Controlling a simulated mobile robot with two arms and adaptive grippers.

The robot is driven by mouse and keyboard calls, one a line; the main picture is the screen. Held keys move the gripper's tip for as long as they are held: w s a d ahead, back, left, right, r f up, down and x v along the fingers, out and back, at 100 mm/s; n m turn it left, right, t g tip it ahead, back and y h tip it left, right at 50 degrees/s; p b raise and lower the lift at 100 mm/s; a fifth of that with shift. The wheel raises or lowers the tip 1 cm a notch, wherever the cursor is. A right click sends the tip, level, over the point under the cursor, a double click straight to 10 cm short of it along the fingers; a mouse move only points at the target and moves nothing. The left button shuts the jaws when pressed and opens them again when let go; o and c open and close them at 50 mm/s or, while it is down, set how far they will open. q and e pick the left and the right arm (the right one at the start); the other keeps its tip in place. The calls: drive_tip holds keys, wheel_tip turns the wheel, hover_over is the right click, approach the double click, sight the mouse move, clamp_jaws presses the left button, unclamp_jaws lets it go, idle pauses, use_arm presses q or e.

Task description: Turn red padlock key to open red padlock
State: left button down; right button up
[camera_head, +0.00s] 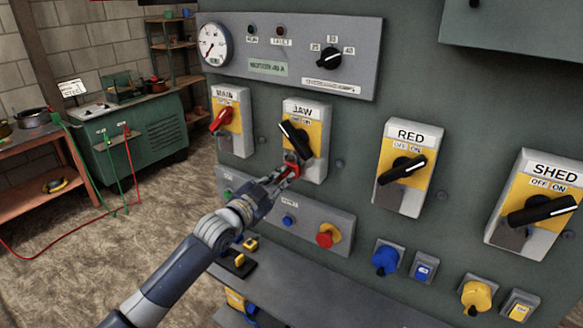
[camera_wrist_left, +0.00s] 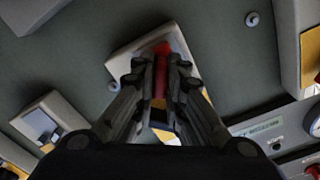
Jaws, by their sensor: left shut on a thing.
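The red padlock (camera_head: 292,168) hangs at the lower left of the JAW switch (camera_head: 306,142), below its black handle. My left gripper (camera_head: 282,179) reaches up to the padlock from the lower left. In the left wrist view its fingers (camera_wrist_left: 159,76) are closed around a narrow reddish piece, in line with the red padlock (camera_wrist_left: 163,47). This piece appears to be the red padlock key, mostly hidden by the fingers; its turn angle cannot be told. My right gripper is not in view.
The MAIN switch (camera_head: 229,122) is left of JAW; the RED switch (camera_head: 405,168) and SHED switch (camera_head: 540,205) are to the right. A button strip (camera_head: 262,214) with a red knob (camera_head: 328,235) sits below. Blue (camera_head: 385,260) and yellow (camera_head: 476,297) plugs are at lower right.

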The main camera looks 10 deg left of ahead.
use_arm(q)
drive_tip(key=shift+r+m, duration=0.3)
drive_tip(key=shift+m, duration=0.3)
drive_tip(key=m, duration=0.3)
drive_tip(key=shift+w+m, duration=0.1)
drive_tip(key=shift+m, duration=0.3)
drive_tip(key=c, duration=1.9)
unclamp_jaws()
drive_tip(key=o, duration=0.3)
drive_tip(key=shift+w, duration=0.1)
drive_tip(key=shift+o, duration=0.2)
drive_tip(key=shift+w+d+f, duration=0.1)
drive_tip(key=shift+f, duration=0.15)
